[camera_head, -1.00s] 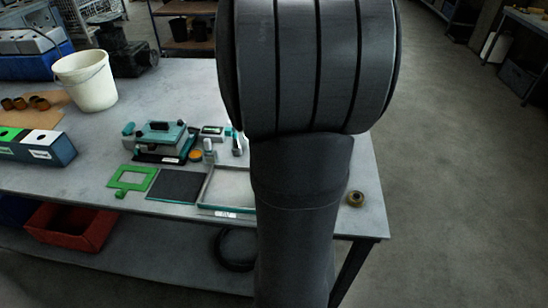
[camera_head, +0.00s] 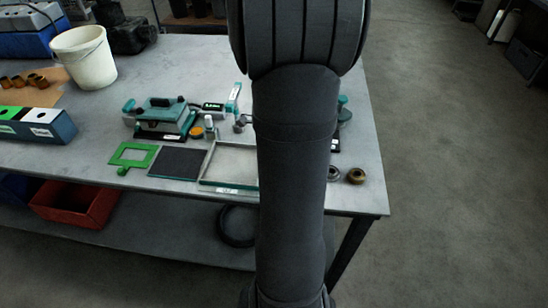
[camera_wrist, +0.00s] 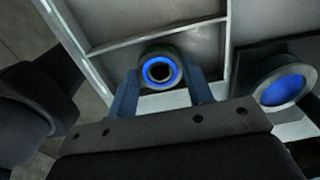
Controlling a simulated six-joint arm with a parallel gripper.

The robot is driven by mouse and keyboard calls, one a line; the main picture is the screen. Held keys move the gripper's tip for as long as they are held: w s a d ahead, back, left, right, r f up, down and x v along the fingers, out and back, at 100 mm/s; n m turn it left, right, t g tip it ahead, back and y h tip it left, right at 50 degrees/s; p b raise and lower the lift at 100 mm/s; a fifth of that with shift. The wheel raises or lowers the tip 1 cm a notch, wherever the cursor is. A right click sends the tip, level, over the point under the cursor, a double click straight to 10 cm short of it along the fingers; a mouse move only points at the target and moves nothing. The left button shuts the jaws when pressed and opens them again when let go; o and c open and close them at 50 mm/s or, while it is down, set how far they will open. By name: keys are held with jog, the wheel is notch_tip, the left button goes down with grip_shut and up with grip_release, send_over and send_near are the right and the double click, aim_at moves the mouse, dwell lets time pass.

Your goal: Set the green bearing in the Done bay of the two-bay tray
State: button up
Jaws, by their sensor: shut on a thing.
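In the wrist view my gripper (camera_wrist: 160,88) is shut on the green bearing (camera_wrist: 160,56), a dark greenish ring with a blue face and a dark hole. It sits between the two blue-grey fingers. Behind it is the pale two-bay tray (camera_wrist: 84,68), with a thin divider bar across it. The bearing shows over the bay on the near side of that bar; I cannot tell whether it touches the floor. No bay label is readable. In the head view my arm hides the gripper, the bearing and the tray's right part; the tray's left rim (camera_head: 207,163) shows.
In the wrist view a blue-centred ring (camera_wrist: 283,88) sits on a dark block right of the tray. In the head view, a black pad (camera_head: 177,163) and green frame (camera_head: 133,155) lie left of the tray. A grey ring (camera_head: 333,173) and brass ring (camera_head: 356,175) are at the right.

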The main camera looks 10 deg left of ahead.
jog(key=shift+f, duration=0.35)
dwell(0.5)
jog(key=o, duration=1.3)
jog(key=shift+r, duration=3.55)
jog(key=shift+r, duration=2)
jog(key=shift+r, duration=0.95)
